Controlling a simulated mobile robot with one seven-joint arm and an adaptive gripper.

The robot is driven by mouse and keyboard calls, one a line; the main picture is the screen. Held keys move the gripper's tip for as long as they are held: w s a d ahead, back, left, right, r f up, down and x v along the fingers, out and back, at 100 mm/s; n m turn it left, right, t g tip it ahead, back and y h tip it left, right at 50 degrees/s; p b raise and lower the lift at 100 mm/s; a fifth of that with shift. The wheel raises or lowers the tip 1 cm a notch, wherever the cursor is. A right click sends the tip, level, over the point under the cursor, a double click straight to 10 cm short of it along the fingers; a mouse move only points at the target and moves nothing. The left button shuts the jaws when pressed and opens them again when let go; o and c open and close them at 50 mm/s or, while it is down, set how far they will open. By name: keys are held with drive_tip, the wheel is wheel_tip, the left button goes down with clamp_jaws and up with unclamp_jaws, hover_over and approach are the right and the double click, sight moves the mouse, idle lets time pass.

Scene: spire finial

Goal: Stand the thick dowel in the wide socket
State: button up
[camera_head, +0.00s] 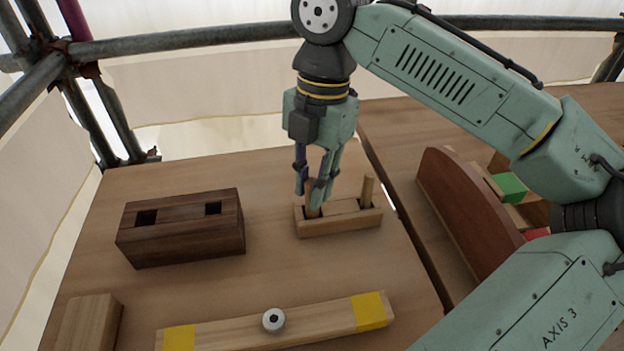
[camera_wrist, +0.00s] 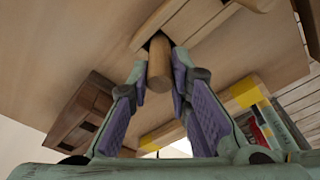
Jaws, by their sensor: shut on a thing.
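The light wooden thick dowel (camera_head: 313,211) stands in the left end of a pale wooden rack (camera_head: 345,223). My gripper (camera_head: 311,192) points down over that end and is shut on the dowel, with its fingers on either side. In the wrist view the round dowel (camera_wrist: 160,62) shows between the fingertips (camera_wrist: 159,78), its other end at the dark slot of the rack. A dark wooden block (camera_head: 180,240) lies to the left, apart from my gripper. Its top has two square sockets; the left socket (camera_head: 146,218) looks wider than the right socket (camera_head: 213,208).
A thinner dowel (camera_head: 367,191) stands in the rack's right end. A pale bar with yellow ends (camera_head: 310,328) and a grey round knob (camera_head: 273,320) lies in front. A wooden block (camera_head: 90,325) is front left. A curved brown board (camera_head: 465,205) stands right. Table between rack and dark block is clear.

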drive_tip(key=shift+f, duration=0.15)
drive_tip(key=o, duration=0.9)
wheel_tip(320, 180, up, 12)
drive_tip(key=w+d+p, duration=0.1)
drive_tip(key=shift+w+r, duration=0.2)
